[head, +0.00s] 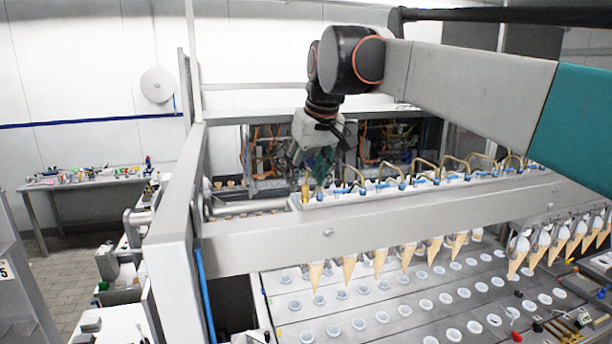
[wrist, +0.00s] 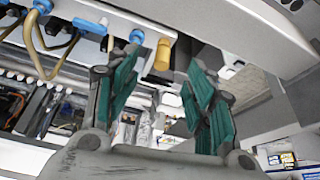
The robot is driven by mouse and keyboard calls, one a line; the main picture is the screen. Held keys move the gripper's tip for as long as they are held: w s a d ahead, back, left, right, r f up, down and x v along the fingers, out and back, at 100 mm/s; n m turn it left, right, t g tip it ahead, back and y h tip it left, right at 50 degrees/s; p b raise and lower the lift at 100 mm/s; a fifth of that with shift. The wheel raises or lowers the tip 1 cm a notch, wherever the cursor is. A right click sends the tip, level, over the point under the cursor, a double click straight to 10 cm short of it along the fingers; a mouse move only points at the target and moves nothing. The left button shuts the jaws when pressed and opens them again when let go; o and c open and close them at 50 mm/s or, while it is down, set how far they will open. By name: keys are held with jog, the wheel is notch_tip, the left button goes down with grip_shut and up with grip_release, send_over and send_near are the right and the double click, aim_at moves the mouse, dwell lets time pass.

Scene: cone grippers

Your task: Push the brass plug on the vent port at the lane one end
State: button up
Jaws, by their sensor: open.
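The brass plug (head: 305,193) stands at the left end of the white bar (head: 345,192) in the head view. In the wrist view the brass plug (wrist: 162,55) hangs from the white bar's underside as pictured, in line with the gap between my fingers. My gripper (head: 318,166) is just above and behind the plug in the head view. I cannot tell whether a fingertip touches the plug. The vent port under the plug is hidden.
Blue fittings (wrist: 88,25) with bent brass tubes (wrist: 37,45) sit beside the plug. More brass tubes (head: 420,165) run along the bar to the right. A grey beam (head: 400,222) with hanging cones (head: 349,268) lies in front. A side table (head: 90,180) stands far left.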

jog(key=shift+r+p, duration=0.9)
jog(key=shift+r, duration=0.4)
